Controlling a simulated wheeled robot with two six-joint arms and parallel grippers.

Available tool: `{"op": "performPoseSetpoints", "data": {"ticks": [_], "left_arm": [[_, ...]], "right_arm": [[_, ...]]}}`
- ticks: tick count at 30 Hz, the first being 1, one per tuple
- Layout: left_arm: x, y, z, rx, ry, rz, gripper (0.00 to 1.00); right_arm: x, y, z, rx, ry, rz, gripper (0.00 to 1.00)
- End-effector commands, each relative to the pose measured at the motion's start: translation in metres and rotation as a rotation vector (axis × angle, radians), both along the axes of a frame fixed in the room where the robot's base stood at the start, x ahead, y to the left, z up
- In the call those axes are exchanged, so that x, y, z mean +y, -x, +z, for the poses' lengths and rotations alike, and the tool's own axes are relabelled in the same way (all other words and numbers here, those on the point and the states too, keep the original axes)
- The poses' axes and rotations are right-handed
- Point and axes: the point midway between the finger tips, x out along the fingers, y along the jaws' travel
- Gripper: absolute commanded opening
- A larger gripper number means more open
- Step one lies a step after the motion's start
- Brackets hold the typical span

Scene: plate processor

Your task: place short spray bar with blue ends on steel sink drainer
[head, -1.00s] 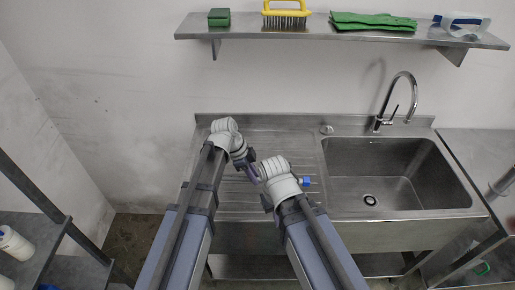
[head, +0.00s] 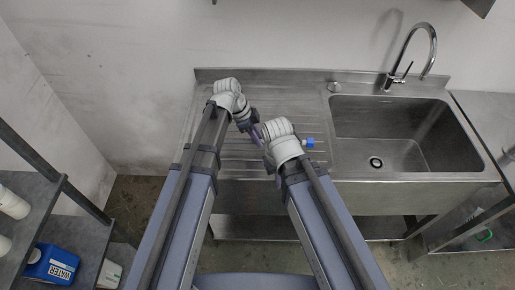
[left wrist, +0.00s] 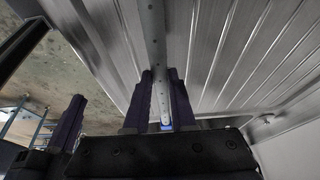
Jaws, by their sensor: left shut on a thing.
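My left gripper (head: 256,133) is shut on a grey spray bar and holds it over the steel drainer (head: 225,155). In the left wrist view the bar (left wrist: 154,50) has a row of small holes and runs between the two purple fingers (left wrist: 161,100). A blue end (left wrist: 166,126) shows near the finger bases. In the head view one blue end (head: 309,142) sticks out right of my right wrist, which hides much of the bar. My right gripper (head: 269,161) is just below the left one; its jaw state is unclear. Any gap between bar and drainer cannot be judged.
The sink basin (head: 400,130) lies right of the drainer, with a tall tap (head: 412,55) behind it. A raised backsplash (head: 290,75) runs along the wall. A shelf unit at the left holds a blue water container (head: 52,264) and white bottles.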

Motion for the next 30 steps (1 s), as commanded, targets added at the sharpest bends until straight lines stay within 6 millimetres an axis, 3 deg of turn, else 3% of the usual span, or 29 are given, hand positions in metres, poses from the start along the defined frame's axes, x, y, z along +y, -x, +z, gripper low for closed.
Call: {"op": "performPoseSetpoints", "data": {"ticks": [5,13,26,27,30], "left_arm": [[0.000,0.000,-0.005,0.000,0.000,0.000,0.00],[0.000,0.000,-0.037,0.000,0.000,0.000,0.00],[0.000,0.000,-0.040,0.000,0.000,0.000,0.00],[0.000,0.000,-0.040,0.000,0.000,0.000,0.25],[0.000,0.000,-0.039,0.000,0.000,0.000,0.36]], "right_arm": [[0.000,0.000,-0.005,0.000,0.000,0.000,0.00],[0.000,0.000,-0.037,0.000,0.000,0.000,0.00],[0.000,0.000,-0.040,0.000,0.000,0.000,0.00],[0.000,0.000,-0.040,0.000,0.000,0.000,0.00],[0.000,0.000,-0.039,0.000,0.000,0.000,0.00]]}}
